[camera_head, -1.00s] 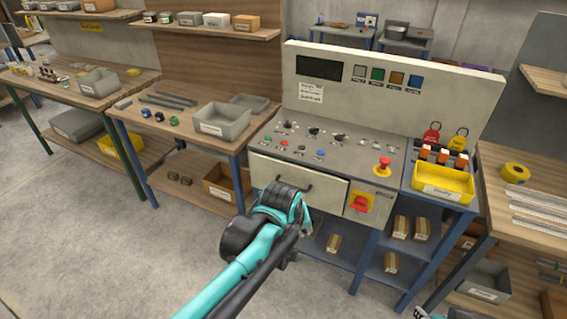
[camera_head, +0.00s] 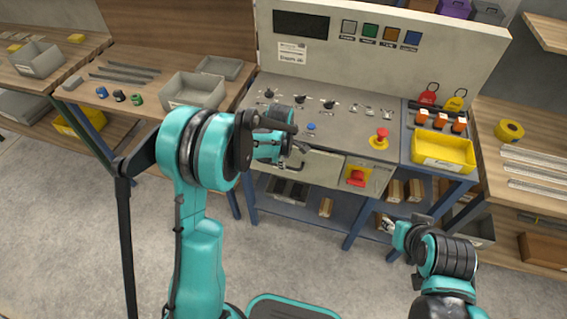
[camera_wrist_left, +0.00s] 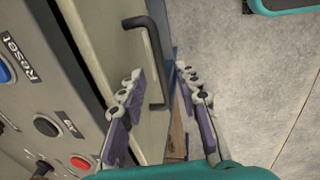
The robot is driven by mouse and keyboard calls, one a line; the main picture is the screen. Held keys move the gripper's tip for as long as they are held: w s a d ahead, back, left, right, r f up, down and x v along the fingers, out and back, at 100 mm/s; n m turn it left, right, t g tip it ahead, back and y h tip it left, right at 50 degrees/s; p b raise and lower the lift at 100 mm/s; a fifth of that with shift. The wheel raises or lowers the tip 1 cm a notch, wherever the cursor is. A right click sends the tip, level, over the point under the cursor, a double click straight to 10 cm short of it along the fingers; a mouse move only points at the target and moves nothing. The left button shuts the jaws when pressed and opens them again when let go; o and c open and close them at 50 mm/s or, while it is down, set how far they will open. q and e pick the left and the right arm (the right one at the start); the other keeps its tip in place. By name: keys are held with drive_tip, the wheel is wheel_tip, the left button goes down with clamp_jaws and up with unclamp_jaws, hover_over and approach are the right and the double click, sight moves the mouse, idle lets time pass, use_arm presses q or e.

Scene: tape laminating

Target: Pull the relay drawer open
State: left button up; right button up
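The relay drawer has a pale front (camera_head: 318,168) below the sloping control panel and looks shut, partly hidden by my left arm. Its black bar handle (camera_wrist_left: 157,62) shows in the left wrist view. My left gripper (camera_head: 290,150) is at the drawer front. In the left wrist view its fingers (camera_wrist_left: 160,78) are apart, with the lower end of the handle between them, not visibly clamped. My right gripper (camera_head: 388,224) is low in front of the bench's right part, away from the drawer; its fingers are too small to read.
The control panel (camera_head: 345,125) has knobs and buttons above the drawer. A red switch (camera_head: 356,177) on a yellow plate sits right of the drawer, and a red emergency button (camera_head: 380,137) is above that. A yellow bin (camera_head: 443,151) stands at right. The floor in front is clear.

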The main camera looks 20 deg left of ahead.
use_arm(q)
drive_tip(key=shift+w+f+b, duration=0.2)
drive_tip(key=shift+f, duration=0.65)
drive_tip(key=shift+w+f+b, duration=0.15)
drive_tip(key=shift+f+b, duration=0.05)
drive_tip(key=shift+f, duration=0.6)
use_arm(e)
drive_tip(key=shift+w+f, duration=0.1)
drive_tip(key=shift+f, duration=0.45)
use_arm(q)
clamp_jaws()
